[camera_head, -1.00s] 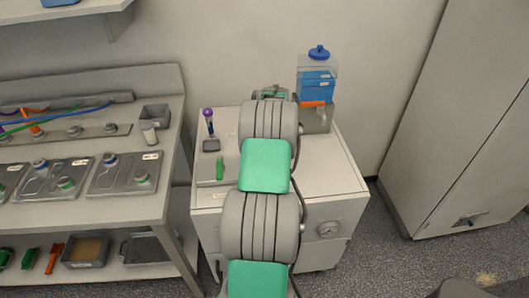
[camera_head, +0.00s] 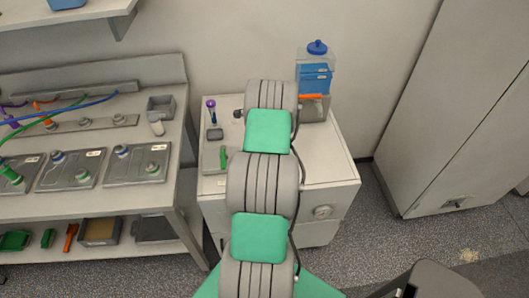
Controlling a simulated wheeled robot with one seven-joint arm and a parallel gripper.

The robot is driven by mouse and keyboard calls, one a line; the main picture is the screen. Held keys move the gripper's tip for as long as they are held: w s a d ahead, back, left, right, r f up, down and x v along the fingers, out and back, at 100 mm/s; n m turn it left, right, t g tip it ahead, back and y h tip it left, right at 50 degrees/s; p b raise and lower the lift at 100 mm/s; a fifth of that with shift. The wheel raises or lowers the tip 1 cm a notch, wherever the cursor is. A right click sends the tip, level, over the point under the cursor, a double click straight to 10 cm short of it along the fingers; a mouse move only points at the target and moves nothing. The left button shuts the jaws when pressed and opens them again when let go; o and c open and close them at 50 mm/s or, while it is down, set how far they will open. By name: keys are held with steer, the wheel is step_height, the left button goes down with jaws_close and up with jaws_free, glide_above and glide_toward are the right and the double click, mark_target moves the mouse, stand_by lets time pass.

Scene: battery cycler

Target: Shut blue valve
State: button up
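No part that I can clearly tell as the blue valve shows. A clear tank with blue contents (camera_head: 314,78) and a blue cap (camera_head: 317,47) stands at the back of the white cabinet (camera_head: 328,165). An orange piece (camera_head: 311,97) sits low on its front, above a grey base. My arm reaches up over the cabinet and ends just left of the tank. Its own links hide my gripper, so its fingers and whatever lies behind them do not show. A small dark part (camera_head: 238,114) sticks out left of the arm; I cannot tell what it is.
A purple-topped tube (camera_head: 211,110) and a green item (camera_head: 223,158) stand on the cabinet's left side. The bench (camera_head: 150,203) at left holds grey trays (camera_head: 136,166) and coloured hoses. A tall grey cabinet (camera_head: 455,110) stands at right, with open floor before it.

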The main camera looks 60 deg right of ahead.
steer(key=shift+c, duration=0.3)
steer(key=shift+c, duration=1.4)
steer(key=shift+w+d, duration=0.1)
steer(key=shift+d, duration=0.05)
steer(key=shift+o, duration=1.2)
